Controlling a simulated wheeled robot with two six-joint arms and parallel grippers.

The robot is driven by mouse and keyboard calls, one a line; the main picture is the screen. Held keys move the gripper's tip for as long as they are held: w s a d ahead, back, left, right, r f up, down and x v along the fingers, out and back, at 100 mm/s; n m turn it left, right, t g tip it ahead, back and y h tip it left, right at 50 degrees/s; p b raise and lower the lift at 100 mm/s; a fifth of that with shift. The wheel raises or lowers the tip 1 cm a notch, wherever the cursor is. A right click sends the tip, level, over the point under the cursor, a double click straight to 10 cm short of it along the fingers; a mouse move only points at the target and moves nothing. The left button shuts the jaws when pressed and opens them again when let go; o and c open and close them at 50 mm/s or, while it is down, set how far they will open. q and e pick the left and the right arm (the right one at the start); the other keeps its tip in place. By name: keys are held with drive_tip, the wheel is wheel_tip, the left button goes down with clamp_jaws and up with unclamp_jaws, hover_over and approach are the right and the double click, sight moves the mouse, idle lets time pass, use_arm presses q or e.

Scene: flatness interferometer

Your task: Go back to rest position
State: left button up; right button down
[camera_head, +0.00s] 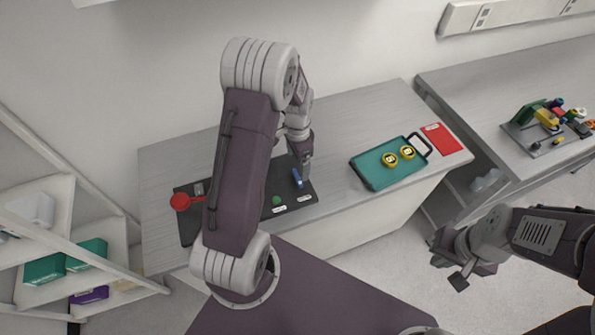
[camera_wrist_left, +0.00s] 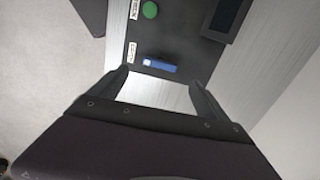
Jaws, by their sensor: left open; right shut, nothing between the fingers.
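My left gripper (camera_head: 303,172) is over the right end of a black panel (camera_head: 238,213) on the grey bench. It is open and empty. In the left wrist view its two fingers (camera_wrist_left: 162,88) stand apart, with a blue piece (camera_wrist_left: 160,65) on the panel just beyond them. The blue piece also shows in the head view (camera_head: 297,178), close to the fingertips. Whether they touch it I cannot tell. My right gripper (camera_head: 458,275) is shut and empty, out over the floor at the lower right. My left arm hides part of the panel.
A green tray (camera_head: 372,180) with two yellow round pieces (camera_head: 390,159) stands right of the panel, by a red card (camera_head: 441,138). A red round part (camera_head: 180,201) is at the panel's left. Shelves (camera_head: 60,215) stand left. A second bench (camera_head: 490,80) holds coloured parts.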

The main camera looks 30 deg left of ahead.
use_arm(q)
drive_tip(key=shift+r, duration=0.85)
drive_tip(key=shift+f, duration=0.1)
drive_tip(key=s+d+f+n+b, duration=0.1)
drive_tip(key=s+d+n+b, duration=0.2)
drive_tip(key=s, duration=0.3)
drive_tip(key=s+d+n+t+b, duration=0.1)
drive_tip(key=s+d+n+b, duration=0.3)
drive_tip(key=s, duration=0.3)
drive_tip(key=shift+s+d+f+n, duration=0.25)
drive_tip(key=shift+d+f+n, duration=0.15)
drive_tip(key=shift+d, duration=0.15)
